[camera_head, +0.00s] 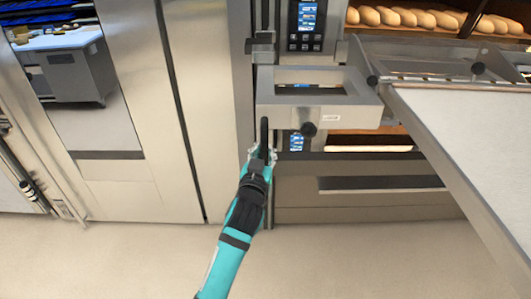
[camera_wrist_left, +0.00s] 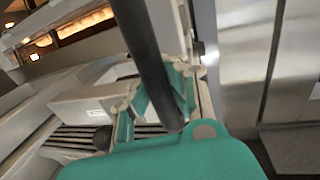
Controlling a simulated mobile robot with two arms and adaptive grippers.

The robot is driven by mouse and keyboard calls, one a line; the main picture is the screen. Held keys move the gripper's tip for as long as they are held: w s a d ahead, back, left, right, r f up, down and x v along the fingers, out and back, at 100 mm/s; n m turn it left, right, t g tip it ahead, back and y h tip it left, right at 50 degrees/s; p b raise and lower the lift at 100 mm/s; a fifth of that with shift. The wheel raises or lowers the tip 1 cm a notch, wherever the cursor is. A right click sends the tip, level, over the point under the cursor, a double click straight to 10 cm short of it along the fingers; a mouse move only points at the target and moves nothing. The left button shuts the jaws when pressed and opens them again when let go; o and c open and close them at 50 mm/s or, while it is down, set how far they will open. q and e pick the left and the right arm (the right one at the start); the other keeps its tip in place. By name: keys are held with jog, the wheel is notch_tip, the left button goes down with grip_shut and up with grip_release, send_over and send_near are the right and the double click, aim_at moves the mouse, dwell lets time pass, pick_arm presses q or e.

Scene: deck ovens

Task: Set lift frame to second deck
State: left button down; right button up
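The lift frame (camera_head: 345,112) is a boxy steel frame in front of the ovens, carrying a long pale loader bed (camera_head: 458,112) on the right. A dark upright handle bar (camera_head: 264,130) hangs at its left end. My left gripper (camera_head: 262,154) is at the lower end of this bar. In the left wrist view, the bar (camera_wrist_left: 142,45) runs between the spread fingers of the gripper (camera_wrist_left: 160,92), which look open around it. Contact with the bar cannot be told. My right gripper is out of view.
An upper oven deck (camera_head: 430,20) holds several loaves. A lower lit deck opening (camera_head: 370,140) shows below the frame. Control screens (camera_head: 306,16) are beside the decks. Steel cabinet doors (camera_head: 205,90) stand to the left. The floor (camera_head: 130,260) in front is clear.

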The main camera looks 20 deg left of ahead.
pick_arm(q)
jog(key=shift+s+d+f, duration=0.1)
jog(key=shift+f, duration=0.5)
jog(key=c, duration=1.8)
grip_release()
jog(key=shift+s, duration=0.1)
jog(key=o, duration=0.4)
jog(key=shift+s+r, duration=0.55)
jog(key=shift+s, duration=0.05)
jog(key=shift+o, duration=1.2)
jog(key=shift+w+f, duration=0.15)
jog(key=shift+w, duration=0.25)
jog(key=s, duration=1.2)
jog(key=shift+d, duration=0.45)
